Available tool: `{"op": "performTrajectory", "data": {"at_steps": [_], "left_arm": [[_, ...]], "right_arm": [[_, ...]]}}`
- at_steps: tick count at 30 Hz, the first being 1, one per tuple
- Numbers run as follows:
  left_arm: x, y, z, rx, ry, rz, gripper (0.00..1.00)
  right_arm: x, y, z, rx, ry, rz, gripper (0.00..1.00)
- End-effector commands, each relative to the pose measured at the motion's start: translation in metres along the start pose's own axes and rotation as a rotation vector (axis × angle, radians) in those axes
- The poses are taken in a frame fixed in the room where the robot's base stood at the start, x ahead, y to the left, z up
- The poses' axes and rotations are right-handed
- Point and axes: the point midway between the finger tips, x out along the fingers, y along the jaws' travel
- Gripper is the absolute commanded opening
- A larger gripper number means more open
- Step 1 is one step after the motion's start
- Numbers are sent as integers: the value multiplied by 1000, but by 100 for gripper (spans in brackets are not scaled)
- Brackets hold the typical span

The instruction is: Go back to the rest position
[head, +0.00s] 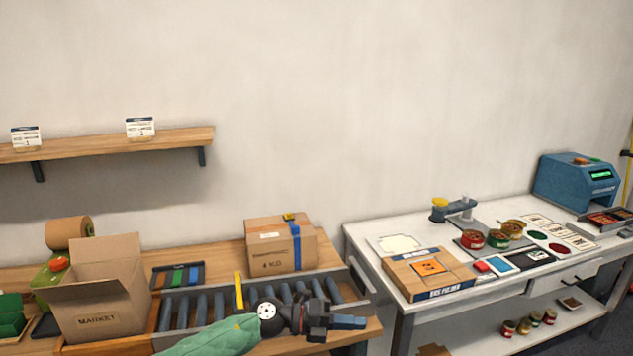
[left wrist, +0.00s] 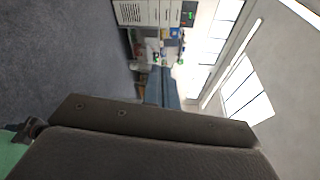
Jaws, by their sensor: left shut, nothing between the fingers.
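My left gripper (head: 347,322) shows at the bottom of the head view, at the end of an arm with a green sleeve. It is shut and empty, over the front right end of the roller conveyor (head: 203,308). In the left wrist view the gripper's blue-grey fingers (left wrist: 161,88) lie together, with nothing between them. That view is turned on its side and looks out into the room. My right gripper is in neither view.
An open carton (head: 104,303) and a taped carton (head: 281,246) stand on the wooden bench. A white table (head: 370,243) at right holds a flat box (head: 428,274), several tins and a blue machine (head: 577,182). A gap separates bench and table. A wall shelf (head: 105,145) hangs at left.

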Motion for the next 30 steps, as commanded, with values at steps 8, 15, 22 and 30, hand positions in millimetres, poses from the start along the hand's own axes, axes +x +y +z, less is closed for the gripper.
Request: {"op": "performTrajectory", "data": {"at_steps": [8, 15, 22, 30], "left_arm": [[-2, 26, 28, -272, -326, -227, 0], [-30, 82, 46, -537, -632, -349, 0], [-71, 167, 38, -819, -936, -400, 0], [-123, 290, -22, -1180, -1288, -371, 0]], "right_arm": [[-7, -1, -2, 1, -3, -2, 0], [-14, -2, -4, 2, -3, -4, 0], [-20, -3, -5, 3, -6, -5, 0], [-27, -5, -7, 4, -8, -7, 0]]}}
